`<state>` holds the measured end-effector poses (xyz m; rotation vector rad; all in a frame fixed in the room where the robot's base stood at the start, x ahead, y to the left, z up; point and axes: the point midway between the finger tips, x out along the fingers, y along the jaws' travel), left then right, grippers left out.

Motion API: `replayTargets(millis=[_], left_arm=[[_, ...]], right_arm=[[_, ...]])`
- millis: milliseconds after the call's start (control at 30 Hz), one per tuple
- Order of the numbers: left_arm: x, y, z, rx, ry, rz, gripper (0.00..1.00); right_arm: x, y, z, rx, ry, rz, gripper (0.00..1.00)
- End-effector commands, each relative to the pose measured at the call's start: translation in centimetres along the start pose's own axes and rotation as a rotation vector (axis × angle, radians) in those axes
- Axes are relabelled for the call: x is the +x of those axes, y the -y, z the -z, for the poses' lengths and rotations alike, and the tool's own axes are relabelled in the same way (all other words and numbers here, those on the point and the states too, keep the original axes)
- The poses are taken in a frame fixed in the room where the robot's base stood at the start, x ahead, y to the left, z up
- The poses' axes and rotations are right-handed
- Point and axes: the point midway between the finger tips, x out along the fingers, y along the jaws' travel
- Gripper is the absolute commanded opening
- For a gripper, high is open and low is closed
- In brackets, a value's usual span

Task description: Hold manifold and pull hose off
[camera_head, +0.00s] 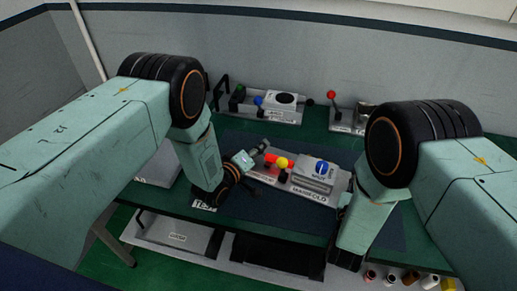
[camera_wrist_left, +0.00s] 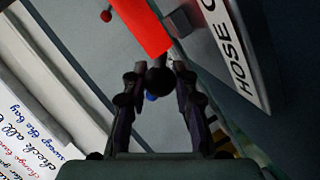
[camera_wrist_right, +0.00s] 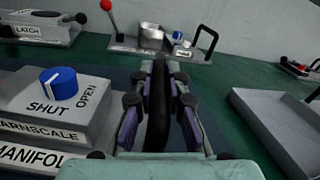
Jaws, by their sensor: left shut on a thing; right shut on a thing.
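The grey manifold (camera_head: 309,193) sits on the dark mat at the table's middle, with a blue knob (camera_head: 322,168); in the right wrist view the knob (camera_wrist_right: 58,83) stands beside SHUT and OPEN marks. A red piece (camera_head: 270,159) and a yellow ball are at its left. In the left wrist view, the red piece (camera_wrist_left: 143,25) lies just beyond my left gripper (camera_wrist_left: 160,78), which is shut on a dark rounded part, seemingly the hose. My right gripper (camera_wrist_right: 159,100) is shut on a black upright bar at the manifold's right; its tips are mostly hidden in the head view.
Behind stand a unit with blue and green knobs (camera_head: 270,106) and one with a red-knobbed lever (camera_head: 332,96). A grey tray (camera_wrist_right: 275,120) is right of my right gripper. A lower shelf (camera_head: 175,236) holds trays and small cylinders.

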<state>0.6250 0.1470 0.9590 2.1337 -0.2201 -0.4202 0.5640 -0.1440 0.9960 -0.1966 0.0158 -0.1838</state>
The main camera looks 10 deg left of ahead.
Motion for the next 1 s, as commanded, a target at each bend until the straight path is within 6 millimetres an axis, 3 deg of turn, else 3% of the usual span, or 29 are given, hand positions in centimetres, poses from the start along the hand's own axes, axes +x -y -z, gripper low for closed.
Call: replayTargets(millis=[267, 667, 1000], left_arm=[[0.0, 0.1, 0.0, 0.000, 0.000, 0.001, 0.00], [-0.7, 3.1, 4.6, -0.001, -0.006, 0.003, 0.00], [-0.8, 3.4, 5.1, -0.002, -0.007, 0.004, 0.00]], right_arm=[[-0.2, 0.1, 0.5, -0.003, -0.014, -0.001, 0.00], [-0.2, 0.1, 0.5, -0.003, -0.015, 0.001, 0.00], [-0.2, 0.3, 0.5, -0.003, -0.015, 0.005, 0.00]])
